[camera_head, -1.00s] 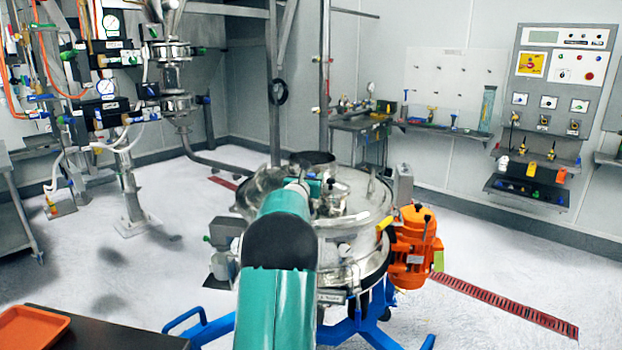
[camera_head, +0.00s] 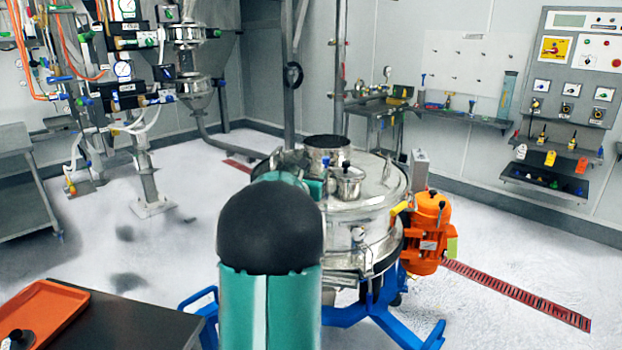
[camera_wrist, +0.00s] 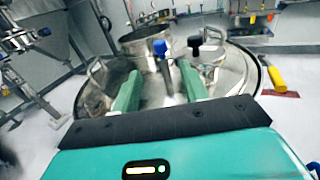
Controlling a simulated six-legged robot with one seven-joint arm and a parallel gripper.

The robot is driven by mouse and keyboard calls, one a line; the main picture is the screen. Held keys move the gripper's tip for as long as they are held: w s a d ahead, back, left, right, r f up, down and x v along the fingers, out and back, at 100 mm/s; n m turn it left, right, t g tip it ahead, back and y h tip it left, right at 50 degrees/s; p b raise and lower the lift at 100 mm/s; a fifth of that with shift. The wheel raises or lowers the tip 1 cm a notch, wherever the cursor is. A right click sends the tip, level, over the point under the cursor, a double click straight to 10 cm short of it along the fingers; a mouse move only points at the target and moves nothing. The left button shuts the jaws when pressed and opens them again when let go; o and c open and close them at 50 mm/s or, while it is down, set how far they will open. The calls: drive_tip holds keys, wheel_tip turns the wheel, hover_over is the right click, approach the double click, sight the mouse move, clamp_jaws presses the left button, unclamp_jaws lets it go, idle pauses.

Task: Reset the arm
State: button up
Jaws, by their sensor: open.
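My arm (camera_head: 270,290) stretches forward in the head view, and its black joint covers part of the sifter's left side. My gripper (camera_wrist: 160,70) is open in the wrist view, with two green fingers apart over the sifter lid. In the head view the gripper is mostly hidden behind my arm.
An orange motor (camera_head: 428,232) is on the sifter's right side, above a blue base frame (camera_head: 385,325). A dark table (camera_head: 140,325) with an orange tray (camera_head: 62,302) is at lower left. Pipework stands at back left, a control panel (camera_head: 575,70) at back right. Open floor lies between.

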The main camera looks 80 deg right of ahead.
drive_tip(key=shift+a, duration=0.7)
drive_tip(key=shift+w, duration=0.1)
